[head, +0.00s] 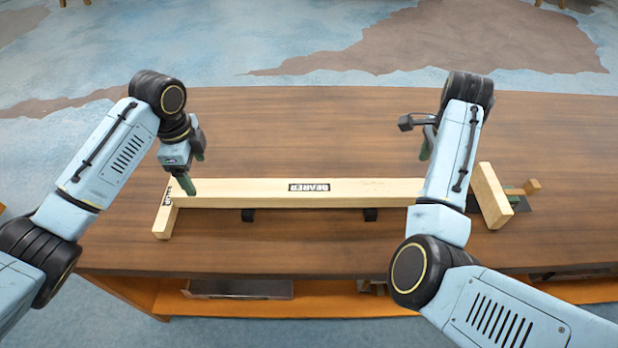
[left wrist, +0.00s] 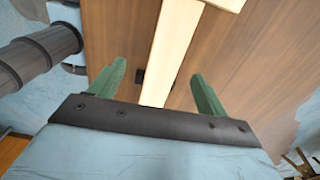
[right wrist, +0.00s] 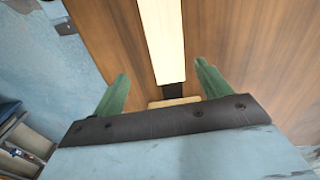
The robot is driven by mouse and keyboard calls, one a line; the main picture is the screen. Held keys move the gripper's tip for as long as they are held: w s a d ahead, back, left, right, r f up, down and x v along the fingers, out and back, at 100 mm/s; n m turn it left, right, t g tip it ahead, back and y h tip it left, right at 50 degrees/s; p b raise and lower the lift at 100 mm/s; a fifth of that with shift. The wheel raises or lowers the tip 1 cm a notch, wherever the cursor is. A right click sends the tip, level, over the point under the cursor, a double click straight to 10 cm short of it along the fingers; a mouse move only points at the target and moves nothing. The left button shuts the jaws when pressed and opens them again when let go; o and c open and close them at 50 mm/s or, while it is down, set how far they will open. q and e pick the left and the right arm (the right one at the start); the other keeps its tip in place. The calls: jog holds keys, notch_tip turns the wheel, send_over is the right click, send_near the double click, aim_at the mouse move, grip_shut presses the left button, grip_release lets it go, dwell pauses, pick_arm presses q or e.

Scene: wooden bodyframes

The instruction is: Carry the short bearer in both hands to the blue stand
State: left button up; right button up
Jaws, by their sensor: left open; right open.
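The short bearer (head: 250,192), a long pale wooden beam with a BEARER label, lies left to right on the brown table. Its left end meets a short labelled wooden crosspiece (head: 165,212). My left gripper (head: 193,172) is open above the beam near its left end; in the left wrist view the beam (left wrist: 172,50) passes between the spread green fingers. My right gripper (head: 425,143) is open and partly hidden by my right arm; its wrist view shows the beam (right wrist: 162,40) ending between and beyond the fingers. I cannot make out the blue stand.
A second pale wooden piece (head: 491,195) stands across at the right, near a dark plate and a small wooden block (head: 532,187). Two small dark supports (head: 248,215) show at the beam's front edge. A shelf (head: 330,298) lies under the table. The table's back (head: 310,120) is clear.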

aim_at(202, 187)
pick_arm(q)
jog(key=shift+w+a+r, duration=0.55)
jog(key=shift+w+r, duration=0.15)
jog(key=shift+r, duration=0.15)
pick_arm(e)
jog(key=shift+w+a+r+m, duration=0.3)
jog(key=shift+w+a+r, duration=0.15)
jog(key=shift+w+r, duration=0.25)
jog(key=shift+s, duration=0.1)
pick_arm(q)
jog(key=shift+f, duration=0.1)
jog(key=shift+f, duration=0.6)
pick_arm(e)
jog(key=shift+w+d+f, duration=0.2)
jog(key=shift+w+f, duration=0.1)
jog(key=shift+f, duration=0.15)
pick_arm(q)
notch_tip(202, 187, down, 12)
jog(key=shift+f, duration=0.1)
pick_arm(e)
jog(key=f, duration=1.2)
jog(key=shift+s+a+f, duration=0.2)
jog(key=shift+s+f, duration=0.05)
jog(key=shift+s, duration=0.05)
pick_arm(q)
grip_shut()
pick_arm(e)
grip_shut()
